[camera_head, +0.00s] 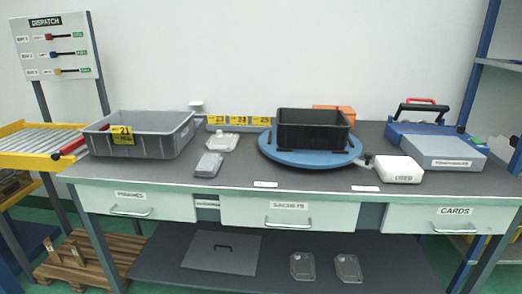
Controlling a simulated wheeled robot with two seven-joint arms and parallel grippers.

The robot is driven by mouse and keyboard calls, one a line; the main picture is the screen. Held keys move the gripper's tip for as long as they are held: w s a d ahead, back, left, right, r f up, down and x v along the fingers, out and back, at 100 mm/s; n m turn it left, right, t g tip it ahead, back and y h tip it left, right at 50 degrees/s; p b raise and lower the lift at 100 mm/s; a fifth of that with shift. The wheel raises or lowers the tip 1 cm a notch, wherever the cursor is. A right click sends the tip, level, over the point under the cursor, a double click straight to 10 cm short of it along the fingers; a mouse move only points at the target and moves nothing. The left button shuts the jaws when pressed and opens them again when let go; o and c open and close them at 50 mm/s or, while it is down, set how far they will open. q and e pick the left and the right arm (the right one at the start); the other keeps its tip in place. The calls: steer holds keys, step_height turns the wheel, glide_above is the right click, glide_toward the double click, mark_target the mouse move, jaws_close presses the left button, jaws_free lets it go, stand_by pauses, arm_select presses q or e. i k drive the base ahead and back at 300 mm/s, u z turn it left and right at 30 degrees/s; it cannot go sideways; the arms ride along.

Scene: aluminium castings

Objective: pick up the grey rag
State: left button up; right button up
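I cannot pick out a grey rag with certainty. A small flat grey object (208,165) lies on the dark table top left of centre, in front of a lighter grey piece (221,142). It may be a folded cloth or a casting; it is too small to tell. Neither of my grippers is in view.
A grey bin (160,145) marked 21 stands on the left of the table (300,182). A black crate (312,143) sits on a blue turntable (278,154). A white box (398,170) and blue case (405,132) are at right. The front-centre strip is mostly clear.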

mark_target(208, 167)
steer(key=u, duration=0.25)
steer(key=k, duration=0.3)
steer(key=z, duration=0.65)
steer(key=i, duration=1.2)
steer(key=u, duration=0.45)
